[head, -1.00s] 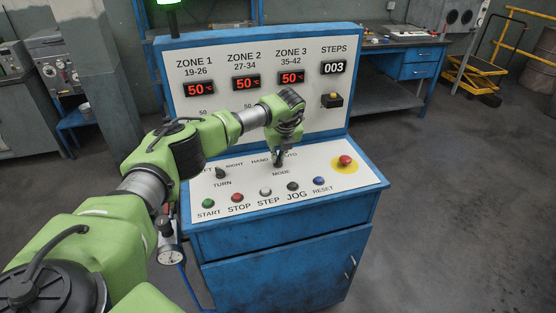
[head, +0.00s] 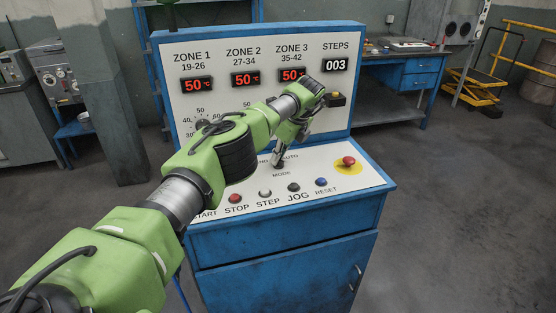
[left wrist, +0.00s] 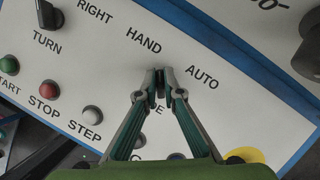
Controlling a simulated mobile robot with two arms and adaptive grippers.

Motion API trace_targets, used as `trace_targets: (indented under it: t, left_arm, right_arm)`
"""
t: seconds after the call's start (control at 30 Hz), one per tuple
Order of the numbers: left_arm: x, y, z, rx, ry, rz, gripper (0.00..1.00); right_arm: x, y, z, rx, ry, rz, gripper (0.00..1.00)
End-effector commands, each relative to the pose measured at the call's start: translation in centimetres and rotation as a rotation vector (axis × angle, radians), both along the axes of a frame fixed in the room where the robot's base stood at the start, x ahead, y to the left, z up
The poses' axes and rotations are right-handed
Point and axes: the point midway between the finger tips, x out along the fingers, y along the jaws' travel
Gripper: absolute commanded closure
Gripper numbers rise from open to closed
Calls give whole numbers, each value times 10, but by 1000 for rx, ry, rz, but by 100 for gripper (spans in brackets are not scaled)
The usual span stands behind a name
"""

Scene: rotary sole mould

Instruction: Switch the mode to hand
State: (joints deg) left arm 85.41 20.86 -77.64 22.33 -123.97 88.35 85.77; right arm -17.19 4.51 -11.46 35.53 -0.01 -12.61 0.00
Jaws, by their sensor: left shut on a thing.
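The dark mode knob (head: 279,165) sits above the MODE label on the sloped panel of the blue console. It also shows in the left wrist view (left wrist: 160,84), narrow and mostly covered by the fingertips. My left gripper (left wrist: 160,76) is shut on it, one finger on each side. In the left wrist view the HAND label (left wrist: 144,40) is just above the fingertips and the AUTO label (left wrist: 202,78) is to their right. The knob's visible edge runs roughly towards HAND; its exact pointing is hidden. My right gripper is not in view.
A red mushroom button (head: 348,161) is to the right. The turn knob (left wrist: 48,14) is at the wrist view's upper left.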

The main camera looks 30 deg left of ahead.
Motion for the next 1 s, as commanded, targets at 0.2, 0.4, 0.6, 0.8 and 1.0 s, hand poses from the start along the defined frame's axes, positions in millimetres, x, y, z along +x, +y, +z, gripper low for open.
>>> trace_targets:
  t: [0.2,0.4,0.6,0.8,1.0]
  left_arm:
    - [1,1,2,3,-5,17,100]
    - [1,1,2,2,-6,18,100]
    - [1,1,3,3,-5,17,80]
    - [1,1,1,2,-3,17,76]
    - [1,-1,3,1,-3,16,76]
  right_arm:
    - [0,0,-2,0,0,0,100]
    - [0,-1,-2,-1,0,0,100]
    - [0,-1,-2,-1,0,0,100]
    - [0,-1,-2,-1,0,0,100]
    - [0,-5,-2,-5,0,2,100]
